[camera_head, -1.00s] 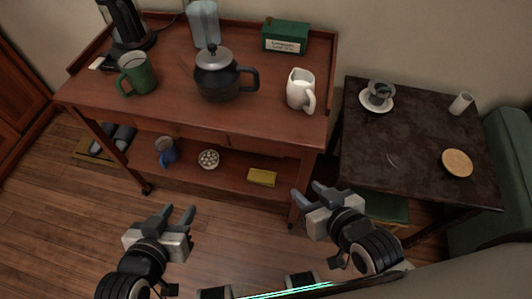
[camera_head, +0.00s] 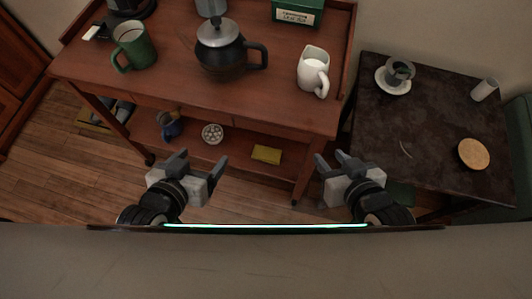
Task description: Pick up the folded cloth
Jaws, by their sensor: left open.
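The folded cloth appears to be the small flat yellow item (camera_head: 266,154) on the lower shelf of the wooden cart. Nothing is on it and neither gripper touches it. My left gripper (camera_head: 203,158) is open and empty, to the left of the cloth in the picture. My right gripper (camera_head: 329,156) has its fingers apart with nothing between them, to the right of the cloth.
The wooden cart (camera_head: 180,75) carries a dark teapot (camera_head: 222,50), a green mug (camera_head: 134,48) and a white pitcher (camera_head: 312,72) on top. A blue mug (camera_head: 170,125) and a round white dish (camera_head: 212,133) share the lower shelf. A dark side table (camera_head: 430,110) stands right.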

